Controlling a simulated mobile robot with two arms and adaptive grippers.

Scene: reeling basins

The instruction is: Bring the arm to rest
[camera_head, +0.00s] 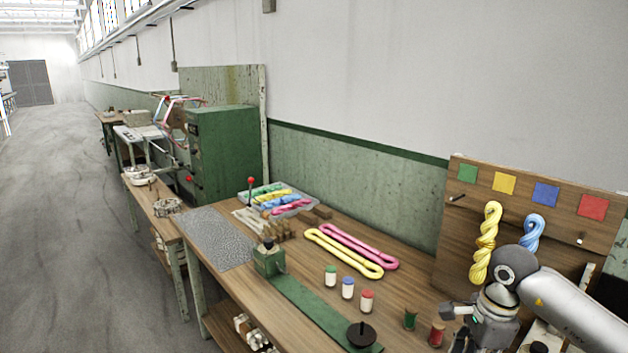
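My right arm (570,305) comes in from the right edge, in front of the pegboard. Its gripper (455,327) is low at the right, over the near right end of the workbench (405,285). Its fingers look spread apart with nothing visible between them. It is close to a red spool (437,334) and a green spool (410,319), to the right of them. My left gripper is not in view.
A wooden board (560,200) holds yellow (486,243) and blue (532,231) skeins on pegs beneath coloured squares. Yellow (343,254) and pink (358,246) skeins lie on the bench, near small jars (348,288) and a green winder (268,260). A tray (300,211) of skeins stands behind.

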